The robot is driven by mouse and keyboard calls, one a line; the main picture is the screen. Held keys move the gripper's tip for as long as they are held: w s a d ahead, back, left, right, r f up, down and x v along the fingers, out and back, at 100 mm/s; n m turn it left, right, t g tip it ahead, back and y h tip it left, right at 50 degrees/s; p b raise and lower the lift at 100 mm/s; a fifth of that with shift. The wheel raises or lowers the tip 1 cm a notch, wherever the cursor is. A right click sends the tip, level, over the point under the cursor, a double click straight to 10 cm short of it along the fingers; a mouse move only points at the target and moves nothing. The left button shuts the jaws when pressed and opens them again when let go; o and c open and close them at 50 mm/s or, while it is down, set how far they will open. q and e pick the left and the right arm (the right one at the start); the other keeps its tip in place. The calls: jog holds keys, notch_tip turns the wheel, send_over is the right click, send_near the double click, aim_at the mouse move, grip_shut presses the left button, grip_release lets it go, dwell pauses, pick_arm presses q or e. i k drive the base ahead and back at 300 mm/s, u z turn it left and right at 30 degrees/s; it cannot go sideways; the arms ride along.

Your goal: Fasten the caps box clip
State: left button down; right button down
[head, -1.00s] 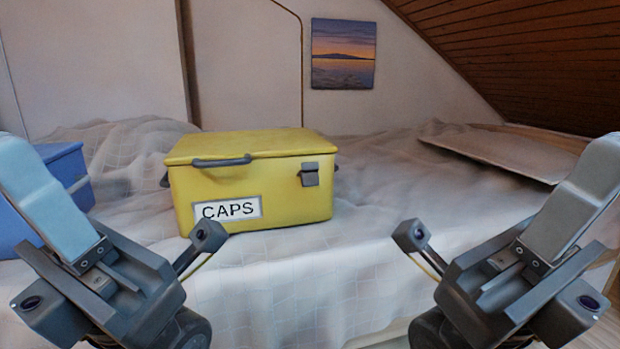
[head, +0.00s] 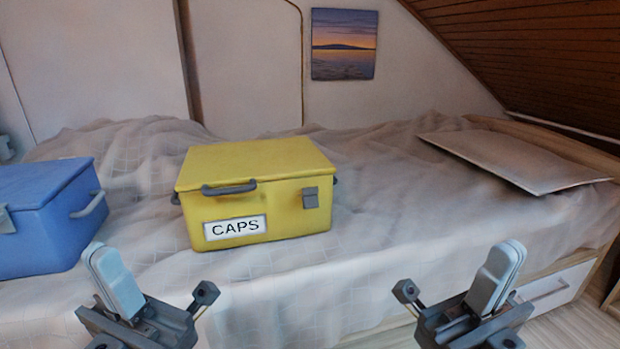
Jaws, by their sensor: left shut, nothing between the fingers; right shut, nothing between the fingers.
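The yellow caps box (head: 255,185) stands on the bed with its lid down and a white CAPS label on its front. Its grey clip (head: 311,197) is at the right of the front face, just below the lid edge. The clip lies close to the front; whether it is latched is too small to tell. A grey handle is on the front left of the lid. My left gripper (head: 98,252) is shut and empty, in front of the box and to its left. My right gripper (head: 511,252) is shut and empty, in front and to the right. Neither touches the box.
A blue box (head: 45,217) with grey handles stands left of the yellow box, with a gap between. A flat board (head: 512,160) lies on the bed at the right. The bedspread (head: 395,225) right of the yellow box is clear. A drawer (head: 555,290) shows below the bed.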

aim_at(309, 196)
jog(key=k, duration=1.35)
jog(key=u, duration=0.2)
jog(key=i, duration=0.25)
jog(key=u, duration=0.85)
jog(key=i, duration=1.35)
jog(key=z, duration=0.5)
